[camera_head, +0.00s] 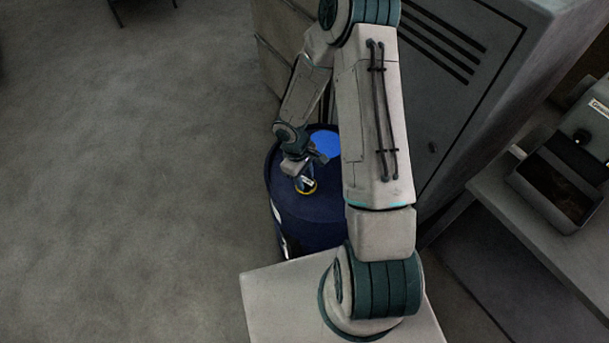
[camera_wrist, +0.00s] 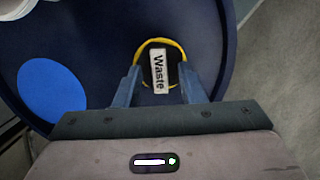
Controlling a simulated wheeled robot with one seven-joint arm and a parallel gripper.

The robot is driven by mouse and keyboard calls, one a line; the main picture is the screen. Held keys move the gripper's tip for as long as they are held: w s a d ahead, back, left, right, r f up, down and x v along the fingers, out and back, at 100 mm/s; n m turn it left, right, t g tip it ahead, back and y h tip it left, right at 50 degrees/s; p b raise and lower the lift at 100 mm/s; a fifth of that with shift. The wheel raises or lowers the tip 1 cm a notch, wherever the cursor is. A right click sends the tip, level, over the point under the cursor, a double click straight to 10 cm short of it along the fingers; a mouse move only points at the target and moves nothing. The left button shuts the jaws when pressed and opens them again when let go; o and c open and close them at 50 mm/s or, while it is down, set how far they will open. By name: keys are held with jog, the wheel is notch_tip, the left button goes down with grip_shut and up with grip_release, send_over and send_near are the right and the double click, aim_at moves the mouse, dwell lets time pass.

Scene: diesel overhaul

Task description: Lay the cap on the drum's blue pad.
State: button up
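The cap (camera_wrist: 150,72) is dark, with a white label reading "Waste", and a yellow ring (camera_wrist: 160,42) shows around it. It sits over the dark blue drum top; the yellow ring also shows in the head view (camera_head: 307,190). My gripper (camera_wrist: 160,75) points down at the cap, with one finger on each side of it. The fingers stand apart. I cannot tell whether they press on the cap or just flank it. The drum's round blue pad (camera_wrist: 52,90) is bare in the wrist view and left of the cap. In the head view the pad (camera_head: 325,143) lies beyond my gripper.
The drum (camera_head: 310,228) stands beside a grey cabinet (camera_head: 455,85). Part of another pale round thing (camera_wrist: 15,8) shows in the wrist view's top left corner. A bench (camera_head: 515,210) with a dark bin is at the right. The floor at left is clear.

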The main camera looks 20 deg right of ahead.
aim_at(304, 179)
grip_shut()
jog(key=shift+r, duration=0.1)
jog(key=shift+r, duration=0.1)
jog(key=shift+s+d+p+v, duration=0.1)
jog(key=shift+p+v, duration=0.45)
jog(key=shift+v, duration=0.2)
jog(key=shift+s+d+p+v, duration=0.1)
jog(key=shift+s+p+v, duration=0.05)
jog(key=shift+p+v, duration=0.55)
jog(key=shift+s+d+p+v, duration=0.1)
jog(key=shift+p+v, duration=0.35)
jog(key=shift+v, duration=0.4)
jog(key=shift+r, duration=0.1)
